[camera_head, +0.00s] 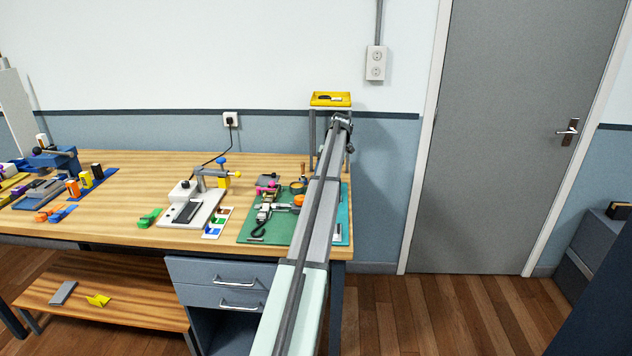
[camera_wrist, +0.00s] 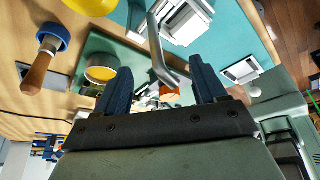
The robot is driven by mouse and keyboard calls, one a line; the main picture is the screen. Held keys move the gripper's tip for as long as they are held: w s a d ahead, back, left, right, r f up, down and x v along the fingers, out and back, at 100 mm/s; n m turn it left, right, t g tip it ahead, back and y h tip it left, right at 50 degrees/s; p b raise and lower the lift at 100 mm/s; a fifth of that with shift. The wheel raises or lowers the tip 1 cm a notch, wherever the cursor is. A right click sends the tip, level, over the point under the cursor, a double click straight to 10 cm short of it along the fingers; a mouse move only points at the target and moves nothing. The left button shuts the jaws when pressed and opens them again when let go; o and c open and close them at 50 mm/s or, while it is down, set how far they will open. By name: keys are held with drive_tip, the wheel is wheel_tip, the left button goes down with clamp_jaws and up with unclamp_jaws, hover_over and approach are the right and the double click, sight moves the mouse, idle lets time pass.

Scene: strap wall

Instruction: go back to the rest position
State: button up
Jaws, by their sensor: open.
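My gripper (camera_wrist: 163,88) shows in the wrist view with its two dark blue fingers apart. Nothing is clamped between them. An orange part (camera_wrist: 169,92) shows in the gap beyond the fingers; I cannot tell its distance. In the head view my arm stretches over the right end of the bench to near the yellow-topped stand, and the fingers cannot be made out there.
The wooden bench (camera_head: 110,232) holds a green mat (camera_head: 258,228) with tools, partly behind my arm. A white-based device (camera_head: 192,212) and a blue device (camera_head: 50,165) stand further left. A yellow-topped stand (camera_head: 322,102) is at the back right. Floor right of the bench is clear.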

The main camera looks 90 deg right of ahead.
drive_tip(key=shift+s+d, duration=0.35)
drive_tip(key=shift+d, duration=0.05)
